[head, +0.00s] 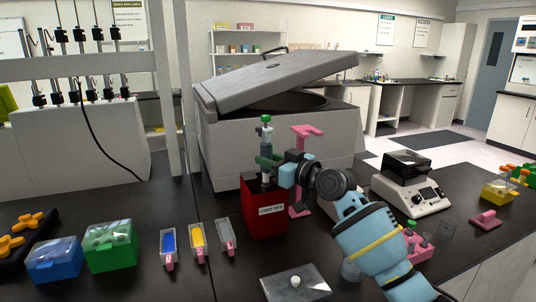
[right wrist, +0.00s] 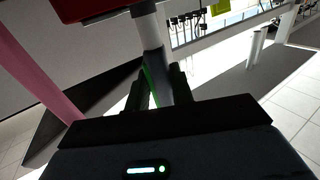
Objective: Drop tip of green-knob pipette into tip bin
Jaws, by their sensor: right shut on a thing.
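The green-knob pipette (head: 266,139) is upright, with its green knob at the top. My right gripper (head: 269,161) is shut around its body, and the grip also shows in the right wrist view (right wrist: 162,92). The tip bin (head: 265,221) is a red box labelled "used tips" on the black bench. The pipette's lower end is at the bin's top opening; I cannot tell how far inside it is or whether a tip is on it. A red edge of the bin (right wrist: 95,9) shows at the top left of the right wrist view. My left gripper is out of view.
A pink stand (head: 304,160) is just right of the bin, and a large grey centrifuge (head: 235,147) with a raised lid is behind. Blue (head: 53,262) and green (head: 110,246) boxes and several small tubs are to the left. A clear-lidded box (head: 295,284) lies in front.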

